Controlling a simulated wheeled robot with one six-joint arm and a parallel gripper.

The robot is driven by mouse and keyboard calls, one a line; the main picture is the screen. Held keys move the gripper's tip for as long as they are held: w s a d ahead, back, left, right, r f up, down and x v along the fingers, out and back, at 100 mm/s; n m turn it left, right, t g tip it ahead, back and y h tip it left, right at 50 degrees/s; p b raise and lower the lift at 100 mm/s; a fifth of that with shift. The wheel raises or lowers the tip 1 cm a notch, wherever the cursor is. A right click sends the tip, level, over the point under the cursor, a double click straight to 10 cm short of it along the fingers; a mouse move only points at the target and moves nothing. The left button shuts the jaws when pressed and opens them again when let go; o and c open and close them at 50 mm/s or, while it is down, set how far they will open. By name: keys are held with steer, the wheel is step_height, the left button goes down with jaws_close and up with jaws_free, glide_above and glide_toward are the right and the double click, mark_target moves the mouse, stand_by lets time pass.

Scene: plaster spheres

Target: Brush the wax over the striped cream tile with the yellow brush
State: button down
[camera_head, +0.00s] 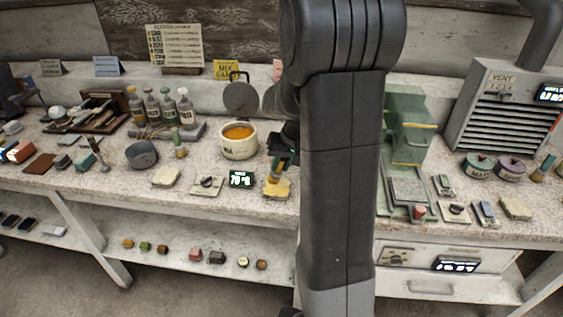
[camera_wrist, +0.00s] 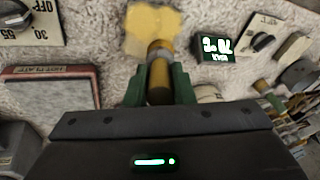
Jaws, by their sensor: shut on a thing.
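My gripper (camera_wrist: 158,80) is shut on the yellow brush (camera_wrist: 159,92), with a green finger on each side of its handle. In the head view my gripper (camera_head: 286,150) is partly hidden behind my arm. The brush head points down at a tile (camera_wrist: 150,22), which looks coated in yellow; no stripes can be made out. The tile also shows in the head view (camera_head: 281,191), under the brush (camera_head: 272,183). The brush tip looks at or just above the tile; I cannot tell if they touch. The pot of orange wax (camera_head: 238,150) stands behind and left of the tile.
A display reading 70 °C (camera_head: 241,179) and a dial (camera_head: 206,186) stand left of the tile. Bottles (camera_head: 168,108) stand back left. A green press (camera_head: 405,130) stands on the right. My arm hides the bench's middle.

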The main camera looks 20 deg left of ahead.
steer(key=shift+s+d, duration=0.25)
steer(key=shift+s, duration=1)
steer(key=shift+w+a, duration=0.2)
steer(key=shift+w, duration=0.75)
steer(key=shift+w+a, duration=0.2)
steer(key=shift+w, duration=0.7)
steer(key=shift+s+d+r+p, duration=0.2)
steer(key=shift+s+r+p, duration=0.2)
steer(key=shift+s+r, duration=0.5)
steer(key=shift+f, duration=0.15)
steer(key=shift+d, duration=0.15)
steer(key=d, duration=0.1)
steer(key=d+b, duration=0.1)
steer(key=f, duration=0.1)
steer(key=shift+w+d, duration=0.35)
steer(key=shift+d, duration=0.05)
